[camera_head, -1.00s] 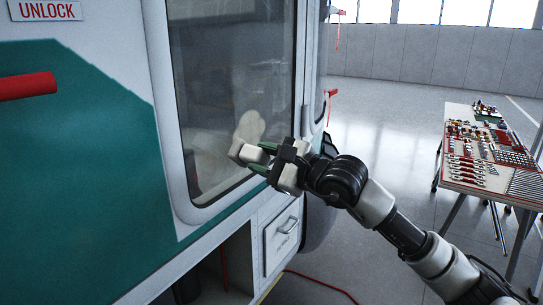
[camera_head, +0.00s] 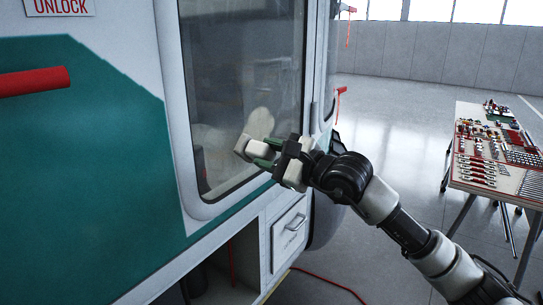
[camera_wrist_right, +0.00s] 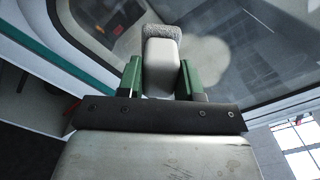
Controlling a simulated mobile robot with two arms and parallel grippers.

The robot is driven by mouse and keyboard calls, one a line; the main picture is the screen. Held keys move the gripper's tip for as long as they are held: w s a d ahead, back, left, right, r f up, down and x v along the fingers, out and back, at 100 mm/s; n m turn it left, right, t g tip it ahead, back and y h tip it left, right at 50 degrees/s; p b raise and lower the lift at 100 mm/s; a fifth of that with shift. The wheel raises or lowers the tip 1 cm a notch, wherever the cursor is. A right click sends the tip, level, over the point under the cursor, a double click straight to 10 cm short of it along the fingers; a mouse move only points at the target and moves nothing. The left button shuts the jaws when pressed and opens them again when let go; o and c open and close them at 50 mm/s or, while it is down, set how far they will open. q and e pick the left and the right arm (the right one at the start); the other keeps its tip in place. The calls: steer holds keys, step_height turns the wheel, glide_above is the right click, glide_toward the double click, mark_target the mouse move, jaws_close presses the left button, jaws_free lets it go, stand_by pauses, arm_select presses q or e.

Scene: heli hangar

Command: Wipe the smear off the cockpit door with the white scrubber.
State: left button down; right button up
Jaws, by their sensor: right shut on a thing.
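My right gripper (camera_head: 262,155) is shut on the white scrubber (camera_head: 247,149) in front of the cockpit door's window (camera_head: 235,85). In the right wrist view the scrubber (camera_wrist_right: 162,62) sits between the green fingers (camera_wrist_right: 160,82), its grey fuzzy pad at the far end against or very near the glass. The smear (camera_head: 261,122) is a pale beige patch on the lower glass, just above the scrubber in the head view. In the wrist view the smear (camera_wrist_right: 203,62) spreads to the right of the scrubber; part may be hidden behind it. My left gripper is not in view.
A red handle (camera_head: 35,81) juts out at the left of the white and green body. A small drawer (camera_head: 289,235) is below the window. A tool table (camera_head: 500,160) stands at the right, with a red hose (camera_head: 330,283) on the floor.

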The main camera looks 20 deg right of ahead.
steer(key=shift+w+a, duration=0.3)
